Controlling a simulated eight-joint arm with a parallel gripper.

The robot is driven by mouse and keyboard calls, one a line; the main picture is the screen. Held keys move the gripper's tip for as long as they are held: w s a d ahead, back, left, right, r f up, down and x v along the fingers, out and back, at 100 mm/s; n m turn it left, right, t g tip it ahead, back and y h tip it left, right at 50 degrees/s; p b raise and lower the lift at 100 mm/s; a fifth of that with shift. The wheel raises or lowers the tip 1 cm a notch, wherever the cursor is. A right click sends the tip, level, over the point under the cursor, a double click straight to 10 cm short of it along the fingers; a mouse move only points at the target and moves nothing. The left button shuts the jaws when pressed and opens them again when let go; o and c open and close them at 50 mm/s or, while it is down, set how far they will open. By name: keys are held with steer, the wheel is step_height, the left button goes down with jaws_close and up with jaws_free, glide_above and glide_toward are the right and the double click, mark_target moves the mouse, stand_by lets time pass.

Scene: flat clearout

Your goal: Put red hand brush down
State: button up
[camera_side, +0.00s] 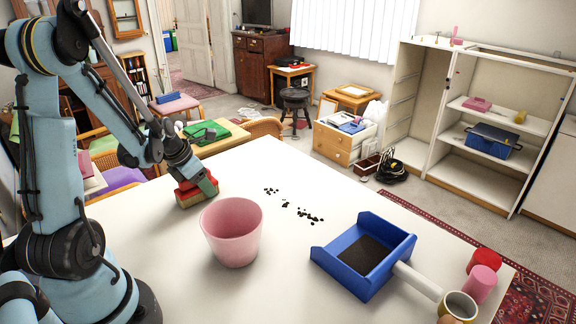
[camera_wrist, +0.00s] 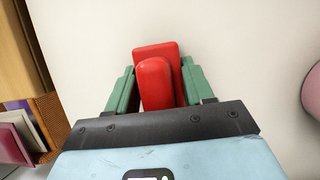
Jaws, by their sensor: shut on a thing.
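The red hand brush (camera_side: 186,188) is at the left part of the white table (camera_side: 262,164), with a tan lower part under its red body. My gripper (camera_side: 196,184) is shut on it, with the green fingers on either side. The brush's lower edge appears at or very near the tabletop; I cannot tell if it touches. In the wrist view the red brush (camera_wrist: 155,75) sits between the two green fingers of my gripper (camera_wrist: 155,88). Its underside is hidden there.
A pink bucket (camera_side: 232,232) stands just right of the brush. Dark crumbs (camera_side: 304,214) lie on the table behind it. A blue dustpan (camera_side: 362,255) with dark dirt and a white handle lies to the right. Red and pink cups (camera_side: 482,283) stand at the right corner.

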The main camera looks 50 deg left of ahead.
steer(key=shift+f, duration=0.1)
steer(key=o, duration=1.4)
steer(key=v, duration=1.2)
steer(key=shift+w, duration=0.1)
steer(key=w+d+m+t, duration=0.1)
steer(key=d+m, duration=0.6)
steer(key=m, duration=0.5)
steer(key=w+d+r+m, duration=0.1)
steer(key=d+m, duration=0.7)
steer(key=m, duration=0.4)
steer(key=w+d+r+m+t, duration=0.1)
steer(key=d+m, duration=0.7)
steer(key=m, duration=0.4)
steer(key=shift+w+d+r+t, duration=0.1)
steer(key=shift+d+r+t, duration=0.05)
steer(key=shift+t, duration=0.15)
